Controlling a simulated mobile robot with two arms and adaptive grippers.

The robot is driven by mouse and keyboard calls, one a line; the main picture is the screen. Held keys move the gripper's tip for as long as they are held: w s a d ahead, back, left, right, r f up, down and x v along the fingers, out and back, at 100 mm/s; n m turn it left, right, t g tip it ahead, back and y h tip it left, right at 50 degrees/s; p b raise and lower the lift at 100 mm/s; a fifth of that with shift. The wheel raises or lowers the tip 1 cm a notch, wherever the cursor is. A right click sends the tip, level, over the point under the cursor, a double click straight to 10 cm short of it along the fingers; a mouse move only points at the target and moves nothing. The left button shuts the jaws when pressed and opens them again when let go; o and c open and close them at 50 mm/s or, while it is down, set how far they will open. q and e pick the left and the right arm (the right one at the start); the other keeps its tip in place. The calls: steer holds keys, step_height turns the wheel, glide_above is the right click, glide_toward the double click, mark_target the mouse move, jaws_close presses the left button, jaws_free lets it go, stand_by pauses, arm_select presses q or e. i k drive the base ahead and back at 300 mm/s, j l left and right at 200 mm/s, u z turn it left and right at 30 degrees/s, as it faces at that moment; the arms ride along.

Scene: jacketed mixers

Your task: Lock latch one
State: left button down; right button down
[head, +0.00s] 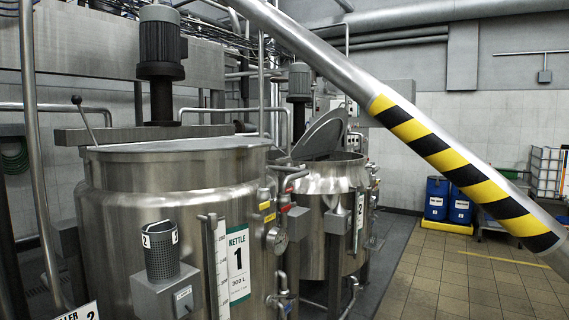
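The steel kettle marked 1 (150,215) stands at the left front, with its flat lid (185,145) lying down over the rim. A thin lever with a black knob (77,100) stands tilted at the lid's left side. Red-handled fittings (287,208) sit at the kettle's right side. I cannot tell which part is latch one, or whether it is locked. Neither of my grippers is in view.
A second kettle (325,190), marked 2, stands behind right with its lid (322,135) raised. A yellow-black striped pipe (465,175) slants across the foreground. Blue drums (437,198) stand at the back right. The tiled floor (445,270) is clear at the right.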

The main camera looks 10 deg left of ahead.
mark_target(286, 159)
steer(key=i+l, duration=0.15)
steer(key=i, duration=0.35)
steer(key=i+l, duration=0.15)
steer(key=i, duration=0.3)
steer(key=i+l, duration=0.15)
steer(key=i, duration=0.35)
steer(key=i+l+u, duration=0.1)
steer(key=i, duration=0.35)
steer(key=i+l, duration=0.25)
steer(key=i, duration=0.25)
